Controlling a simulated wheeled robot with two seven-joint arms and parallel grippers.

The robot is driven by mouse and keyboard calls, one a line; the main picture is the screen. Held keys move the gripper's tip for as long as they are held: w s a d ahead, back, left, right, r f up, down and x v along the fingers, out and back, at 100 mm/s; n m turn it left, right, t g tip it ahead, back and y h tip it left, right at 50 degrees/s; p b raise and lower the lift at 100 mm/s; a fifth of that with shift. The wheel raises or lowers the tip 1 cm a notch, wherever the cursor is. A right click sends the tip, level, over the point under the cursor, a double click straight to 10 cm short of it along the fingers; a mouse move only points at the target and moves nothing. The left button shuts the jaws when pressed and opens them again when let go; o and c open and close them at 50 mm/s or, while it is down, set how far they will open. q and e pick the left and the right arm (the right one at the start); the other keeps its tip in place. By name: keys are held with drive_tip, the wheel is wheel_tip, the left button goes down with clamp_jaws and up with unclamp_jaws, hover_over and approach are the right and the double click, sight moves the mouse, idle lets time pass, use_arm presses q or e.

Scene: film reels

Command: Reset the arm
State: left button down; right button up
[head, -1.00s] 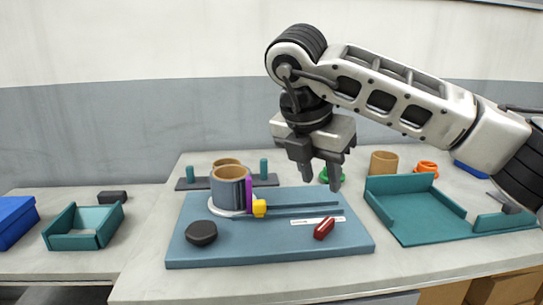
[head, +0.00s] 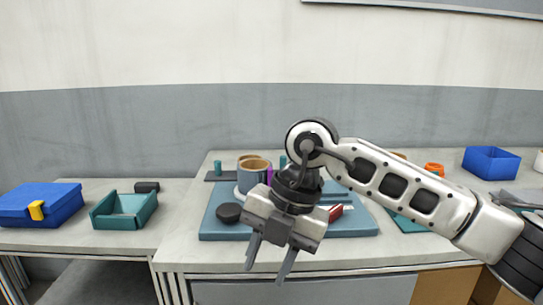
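My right gripper (head: 267,262) hangs in front of the table's front edge with its two fingers spread and nothing between them. Its arm comes in from the right and covers much of the blue board (head: 222,226). On the board, a grey-blue reel with a tan top (head: 252,175) stands upright, with a purple piece (head: 270,177) at its right side. A black round knob (head: 228,212) and a red piece (head: 336,212) are also on the board, the red one partly hidden by my arm. My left gripper is not in view.
A teal open box (head: 124,209), a blue box with a yellow latch (head: 42,205) and a black block (head: 147,187) are on the left table. At right are an orange ring (head: 434,169), a blue bin (head: 491,163) and a mostly hidden teal tray (head: 405,223).

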drive_tip(key=s+a+f+n+g+y, duration=0.1)
drive_tip(key=s+a+n+g+y, duration=0.1)
drive_tip(key=s+a+g+y, duration=0.4)
drive_tip(key=s+a+r+m+y+p, duration=0.15)
drive_tip(key=s+a+r+y, duration=0.25)
drive_tip(key=r+y, duration=0.45)
drive_tip(key=w+d+f+m+t+h, duration=0.1)
drive_tip(key=w+d+f+m+t, duration=0.25)
drive_tip(key=m+t, duration=0.45)
drive_tip(key=w+d+f+m+t+h+p, duration=0.1)
drive_tip(key=w+d+f+m+t+h, duration=0.15)
drive_tip(key=d+m+t, duration=0.45)
drive_tip(key=w+d+f+m+t+h, duration=0.1)
drive_tip(key=w+d+f+m+t, duration=0.15)
drive_tip(key=m+t, duration=0.7)
drive_tip(key=s+d+f+m+g+h, duration=0.2)
drive_tip(key=s+d+f+h, duration=0.1)
drive_tip(key=f, duration=0.4)
drive_tip(key=s+d+f+m+g+h, duration=0.2)
drive_tip(key=s+d+f+h, duration=0.1)
drive_tip(key=f, duration=0.5)
drive_tip(key=s+d+f+m+g+h, duration=0.2)
drive_tip(key=s+d+f+g+h, duration=0.1)
drive_tip(key=f, duration=0.5)
drive_tip(key=s+d+h+p, duration=0.1)
drive_tip(key=s+d, duration=0.1)
drive_tip(key=s, duration=0.1)
drive_tip(key=shift+s+d+f, duration=0.15)
drive_tip(key=shift+s+f, duration=0.1)
drive_tip(key=shift+s, duration=0.05)
